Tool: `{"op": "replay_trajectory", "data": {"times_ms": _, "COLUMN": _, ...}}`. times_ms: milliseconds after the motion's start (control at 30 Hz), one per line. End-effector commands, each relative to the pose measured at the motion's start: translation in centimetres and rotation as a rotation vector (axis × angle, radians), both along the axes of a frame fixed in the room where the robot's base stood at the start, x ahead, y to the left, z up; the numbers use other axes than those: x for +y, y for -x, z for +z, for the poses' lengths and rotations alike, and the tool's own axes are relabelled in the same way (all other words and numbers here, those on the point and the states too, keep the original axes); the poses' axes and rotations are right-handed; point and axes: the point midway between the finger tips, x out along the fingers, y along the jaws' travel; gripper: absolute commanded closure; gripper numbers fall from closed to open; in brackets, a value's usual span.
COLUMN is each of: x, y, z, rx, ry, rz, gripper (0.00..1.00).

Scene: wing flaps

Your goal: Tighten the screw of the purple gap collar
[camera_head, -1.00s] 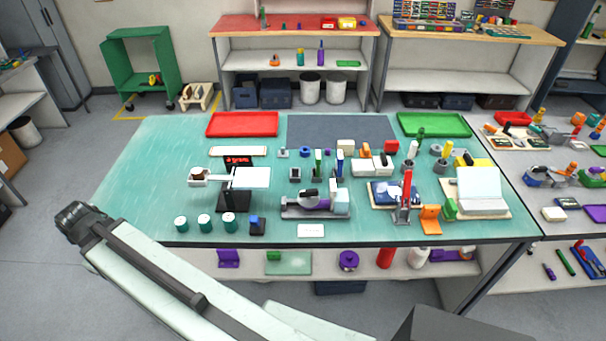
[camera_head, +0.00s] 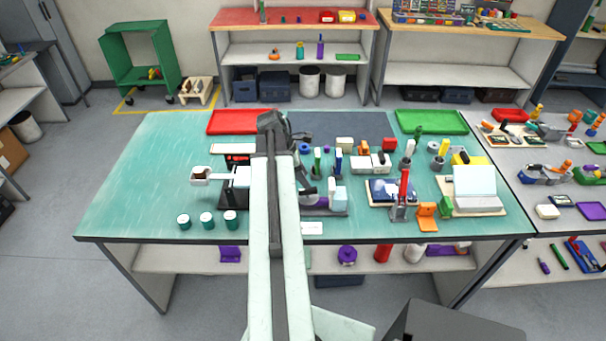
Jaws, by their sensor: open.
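A small purple piece (camera_head: 326,149) stands at the back of the teal workbench (camera_head: 150,160), right of a blue ring (camera_head: 305,148). It may be the purple gap collar, but it is too small to show a screw. A round purple part (camera_head: 347,255) also sits on the shelf below the bench. My gripper (camera_head: 290,132), at the far end of my raised arm, is above the back middle of the bench, left of the small purple piece. It is open, and its fingers are hard to make out. I see nothing held.
My arm hides part of the black stand (camera_head: 236,200) and bench middle. A red tray (camera_head: 228,122) and a green tray (camera_head: 430,123) lie at the back. A red-handled upright tool (camera_head: 403,187) stands to the right. The bench's left end is clear.

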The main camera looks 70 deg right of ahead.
Motion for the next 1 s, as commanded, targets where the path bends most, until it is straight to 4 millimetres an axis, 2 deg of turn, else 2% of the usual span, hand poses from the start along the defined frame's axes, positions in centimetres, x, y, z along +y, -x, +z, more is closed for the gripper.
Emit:
{"op": "replay_trajectory", "data": {"times_ms": 167, "x": -0.3, "y": 0.5, "z": -2.1, "rx": -0.001, "ry": 0.0, "rz": -0.002, "gripper": 0.55}}
{"op": "replay_trajectory", "data": {"times_ms": 433, "x": -1.2, "y": 2.0, "z": -6.7, "rx": -0.001, "ry": 0.0, "rz": -0.002, "gripper": 0.55}}
{"op": "replay_trajectory", "data": {"times_ms": 533, "x": -1.4, "y": 2.3, "z": -7.3, "rx": -0.002, "ry": 0.001, "rz": -0.001, "gripper": 0.55}}
{"op": "replay_trajectory", "data": {"times_ms": 767, "x": -1.4, "y": 2.4, "z": -7.1, "rx": -0.002, "ry": 0.001, "rz": -0.001, "gripper": 0.55}}
{"op": "replay_trajectory", "data": {"times_ms": 800, "x": -1.4, "y": 2.4, "z": -7.1, "rx": -0.002, "ry": 0.001, "rz": -0.001, "gripper": 0.58}}
{"op": "replay_trajectory", "data": {"times_ms": 933, "x": -1.4, "y": 2.5, "z": -7.1, "rx": -0.002, "ry": 0.001, "rz": -0.001, "gripper": 0.94}}
{"op": "replay_trajectory", "data": {"times_ms": 967, "x": -1.4, "y": 2.4, "z": -7.1, "rx": -0.002, "ry": 0.001, "rz": -0.001, "gripper": 1.0}}
{"op": "replay_trajectory", "data": {"times_ms": 1000, "x": -1.4, "y": 2.4, "z": -7.1, "rx": -0.002, "ry": 0.001, "rz": -0.001, "gripper": 1.0}}
